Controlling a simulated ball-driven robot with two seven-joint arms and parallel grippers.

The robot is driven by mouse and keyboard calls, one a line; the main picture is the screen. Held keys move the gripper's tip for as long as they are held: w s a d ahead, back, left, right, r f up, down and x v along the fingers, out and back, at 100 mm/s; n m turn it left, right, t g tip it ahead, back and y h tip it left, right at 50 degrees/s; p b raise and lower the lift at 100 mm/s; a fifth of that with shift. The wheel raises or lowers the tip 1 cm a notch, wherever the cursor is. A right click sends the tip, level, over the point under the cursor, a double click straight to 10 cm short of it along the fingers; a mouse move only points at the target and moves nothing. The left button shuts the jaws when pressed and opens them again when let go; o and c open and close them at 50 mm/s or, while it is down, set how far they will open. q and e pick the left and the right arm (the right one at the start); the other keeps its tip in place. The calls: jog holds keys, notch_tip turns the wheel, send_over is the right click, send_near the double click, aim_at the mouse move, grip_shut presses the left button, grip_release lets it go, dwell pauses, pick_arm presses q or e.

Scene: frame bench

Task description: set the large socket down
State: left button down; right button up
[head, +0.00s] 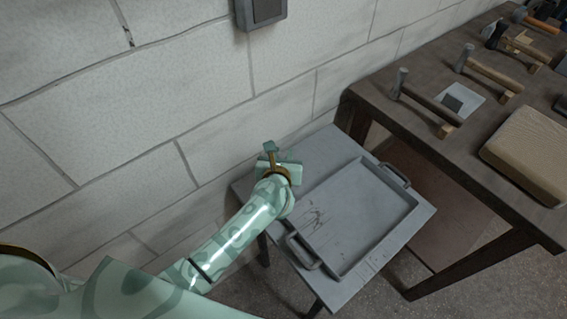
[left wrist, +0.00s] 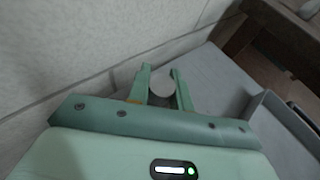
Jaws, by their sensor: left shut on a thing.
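My left gripper (head: 274,154) is over the back left part of the small grey table (head: 333,146), beside the tray and close to the wall. In the left wrist view my left gripper (left wrist: 161,72) has its two green fingers closed around a round, pale grey thing, which I take to be the large socket (left wrist: 162,82). The gripper body hides its lower part, and I cannot tell whether it touches the table. The socket cannot be made out in the head view. My right gripper is in neither view.
A grey tray (head: 403,212) with raised rims and two handles fills much of the small table. A dark wooden bench (head: 395,112) with several hammers and a wooden block (head: 528,150) stands at the right. The block wall (head: 200,80) is close behind.

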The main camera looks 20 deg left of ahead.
pick_arm(q)
jog(key=f+b, duration=0.1)
jog(key=f, duration=0.1)
jog(key=w+f+b, duration=0.1)
jog(key=f, duration=0.1)
jog(key=shift+a+f, duration=0.1)
jog(key=shift+a, duration=0.1)
jog(key=shift+s, duration=0.1)
jog(key=c, duration=1.3)
grip_release()
jog(key=shift+o, duration=0.2)
